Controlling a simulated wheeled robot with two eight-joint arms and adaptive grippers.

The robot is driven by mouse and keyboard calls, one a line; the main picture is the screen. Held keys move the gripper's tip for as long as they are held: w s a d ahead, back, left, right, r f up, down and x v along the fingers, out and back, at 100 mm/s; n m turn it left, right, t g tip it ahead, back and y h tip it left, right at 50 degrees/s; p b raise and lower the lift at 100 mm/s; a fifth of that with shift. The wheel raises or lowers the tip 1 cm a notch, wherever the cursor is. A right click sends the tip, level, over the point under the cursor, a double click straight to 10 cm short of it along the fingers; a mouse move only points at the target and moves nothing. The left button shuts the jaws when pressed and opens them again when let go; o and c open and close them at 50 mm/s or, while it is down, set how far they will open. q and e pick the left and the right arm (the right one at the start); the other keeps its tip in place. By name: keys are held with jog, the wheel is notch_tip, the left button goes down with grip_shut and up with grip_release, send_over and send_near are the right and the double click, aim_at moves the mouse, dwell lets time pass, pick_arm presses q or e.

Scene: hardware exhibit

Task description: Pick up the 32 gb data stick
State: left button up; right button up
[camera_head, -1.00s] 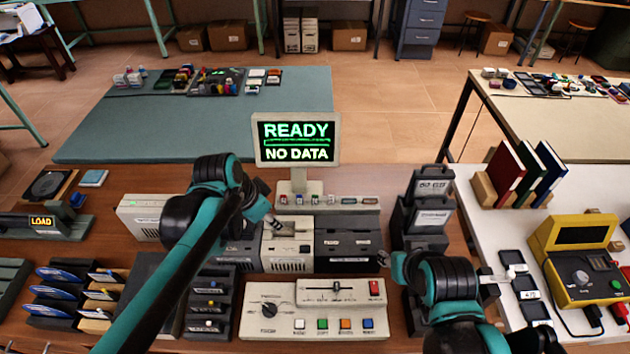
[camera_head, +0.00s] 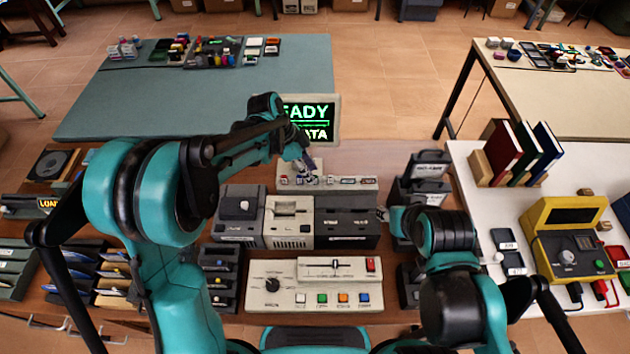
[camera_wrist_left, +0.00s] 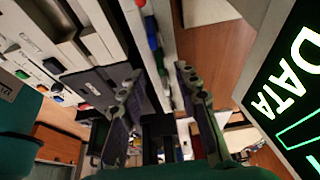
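A light stick holder (camera_head: 335,184) with several small data sticks stands below the display. Their labels are too small to read, so I cannot tell which is the 32 gb one. My left gripper (camera_head: 305,166) is over the left part of the holder, partly hiding it. In the left wrist view my left gripper (camera_wrist_left: 157,78) has its two fingers apart, with nothing visibly gripped. A blue stick (camera_wrist_left: 152,42) and a red one show beyond the fingertips. My right gripper (camera_head: 384,213) is small, right of the dark drive unit; its fingers are unclear.
The display (camera_head: 322,125) reads READY, NO DATA in the earlier view and is now partly covered by my left arm. Drive units (camera_head: 290,228) and a control panel (camera_head: 325,286) stand in front of the holder. Dark card racks (camera_head: 428,170) stand to the right.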

pick_arm(q)
jog(key=x, duration=0.3)
jog(key=shift+w+d+f+b, duration=0.1)
jog(key=shift+w+f+b, duration=0.1)
jog(key=shift+b, duration=0.2)
jog(key=shift+s+r, duration=0.1)
grip_shut()
